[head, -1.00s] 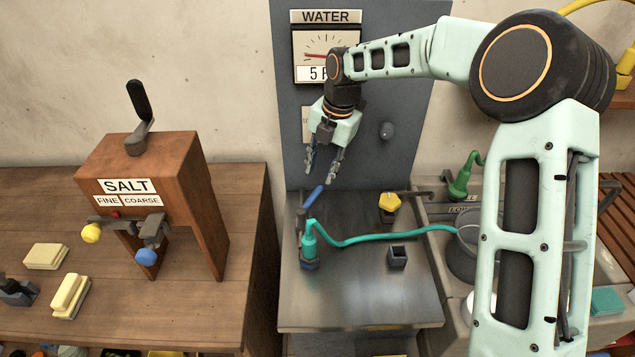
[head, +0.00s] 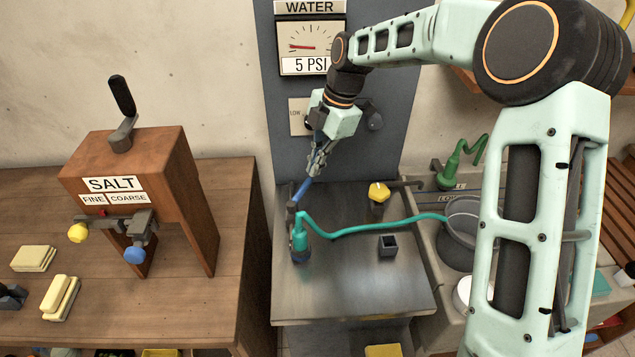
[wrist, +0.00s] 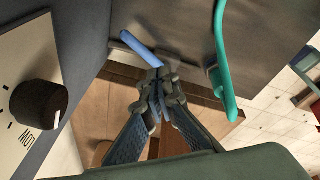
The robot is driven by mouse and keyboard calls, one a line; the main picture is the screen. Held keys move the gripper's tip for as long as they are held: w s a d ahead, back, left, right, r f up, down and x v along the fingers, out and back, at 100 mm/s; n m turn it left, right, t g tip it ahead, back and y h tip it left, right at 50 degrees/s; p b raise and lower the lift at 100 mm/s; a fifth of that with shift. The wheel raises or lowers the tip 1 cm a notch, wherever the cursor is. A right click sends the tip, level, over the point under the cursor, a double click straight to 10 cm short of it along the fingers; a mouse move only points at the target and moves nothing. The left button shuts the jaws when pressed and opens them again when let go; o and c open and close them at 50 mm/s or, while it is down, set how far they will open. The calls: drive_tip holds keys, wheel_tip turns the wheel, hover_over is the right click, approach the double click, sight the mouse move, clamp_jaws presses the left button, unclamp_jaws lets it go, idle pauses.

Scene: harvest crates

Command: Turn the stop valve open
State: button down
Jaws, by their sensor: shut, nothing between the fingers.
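The stop valve appears to be the fitting with a blue lever (head: 302,191) at the back left of the steel bench (head: 345,305). The lever slants up to the right; its upper end is at my fingertips. My gripper (head: 314,172) is shut and empty, pointing down at the lever. In the wrist view, the blue lever (wrist: 138,46) runs from the upper left to just beyond my shut fingertips (wrist: 160,78). I cannot tell whether they touch. The valve's body is mostly hidden behind the teal hose fitting (head: 299,243).
A teal hose (head: 370,233) crosses the bench near the lever. A yellow knob (head: 378,192) and small dark cup (head: 387,245) stand to the right. The blue-grey panel bears a gauge (head: 310,45) and a dark knob (wrist: 38,103). A wooden salt dispenser (head: 140,190) stands left.

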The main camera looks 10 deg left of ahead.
sight(300, 193)
drive_tip(key=s+d+f+m+g+y, duration=0.1)
drive_tip(key=s+d+f+m+y, duration=0.1)
drive_tip(key=m, duration=1)
drive_tip(key=s+d+f+m+y, duration=0.2)
drive_tip(key=m, duration=1)
drive_tip(key=w+d+f+m+t+y+b, duration=0.15)
drive_tip(key=d+m, duration=0.25)
drive_tip(key=m, duration=0.8)
drive_tip(key=w+d+m+t+y+p, duration=0.1)
drive_tip(key=w+d+m+t, duration=0.15)
drive_tip(key=m, duration=0.95)
drive_tip(key=x, duration=0.9)
drive_tip(key=shift+s+a+f, duration=0.1)
drive_tip(key=shift+a+f, duration=0.05)
drive_tip(key=shift+f, duration=0.05)
drive_tip(key=shift+w+a+r+p, duration=0.2)
drive_tip(key=shift+a+r, duration=0.05)
drive_tip(key=shift+a, duration=0.35)
drive_tip(key=shift+w+a+r+p, duration=0.2)
drive_tip(key=shift+a, duration=0.35)
drive_tip(key=shift+w+a+r, duration=0.1)
drive_tip(key=shift+w+a, duration=0.05)
drive_tip(key=shift+a, duration=0.4)
